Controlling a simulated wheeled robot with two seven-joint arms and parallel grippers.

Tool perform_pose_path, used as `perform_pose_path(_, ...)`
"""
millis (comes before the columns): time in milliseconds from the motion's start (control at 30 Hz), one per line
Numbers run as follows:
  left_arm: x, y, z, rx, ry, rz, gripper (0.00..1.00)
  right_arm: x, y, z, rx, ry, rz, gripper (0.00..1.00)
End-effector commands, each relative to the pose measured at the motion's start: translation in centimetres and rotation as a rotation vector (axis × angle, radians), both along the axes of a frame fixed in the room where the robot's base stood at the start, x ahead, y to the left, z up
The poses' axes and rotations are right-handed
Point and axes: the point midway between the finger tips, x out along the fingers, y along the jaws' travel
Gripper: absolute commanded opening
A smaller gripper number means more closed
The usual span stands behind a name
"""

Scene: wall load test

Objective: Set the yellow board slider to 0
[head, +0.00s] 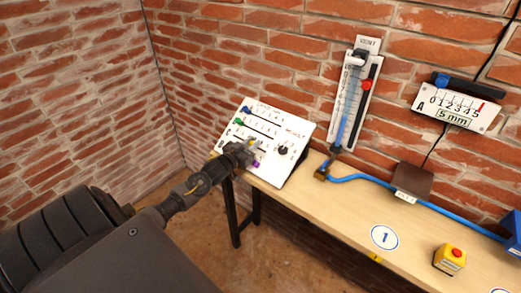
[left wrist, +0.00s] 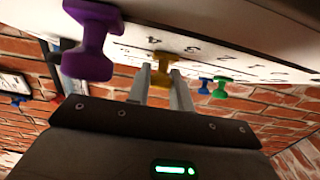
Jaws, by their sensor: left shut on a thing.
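The white slider board (head: 291,128) leans tilted at the left end of the bench, with printed number scales and coloured knobs. The yellow slider knob (left wrist: 161,66) sits between the two fingers of my left gripper (left wrist: 160,84) in the left wrist view. The gripper is shut on it. In the head view my left gripper (head: 242,152) is at the lower left of the board and partly hides the yellow knob. Upside-down digits show beside the knob in the left wrist view. I cannot tell the exact number it stands at. My right gripper is not in view.
A purple knob (left wrist: 88,45) is close to the left of my fingers. Green (left wrist: 220,87) and blue (left wrist: 204,86) knobs are on the right. A black dial (head: 283,150) is on the board. A wall gauge (head: 354,95) and yellow box (head: 449,260) stand further right.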

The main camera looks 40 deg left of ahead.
Motion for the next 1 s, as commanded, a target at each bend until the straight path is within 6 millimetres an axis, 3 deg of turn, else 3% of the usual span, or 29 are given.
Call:
perform_pose_path(200, -0.1, 5.8, -0.2, 0.003, -0.002, 0.004, 0.00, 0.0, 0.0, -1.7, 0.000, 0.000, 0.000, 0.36)
perform_pose_path(433, -0.2, 9.9, -0.2, 0.001, -0.002, 0.003, 0.00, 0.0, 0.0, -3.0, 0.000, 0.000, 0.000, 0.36)
perform_pose_path(600, -0.2, 11.4, -0.1, 0.001, -0.002, 0.001, 0.00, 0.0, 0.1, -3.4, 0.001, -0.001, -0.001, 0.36)
perform_pose_path(1000, -0.3, 11.9, 0.1, 0.001, -0.002, 0.006, 0.00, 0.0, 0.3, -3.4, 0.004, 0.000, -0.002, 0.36)
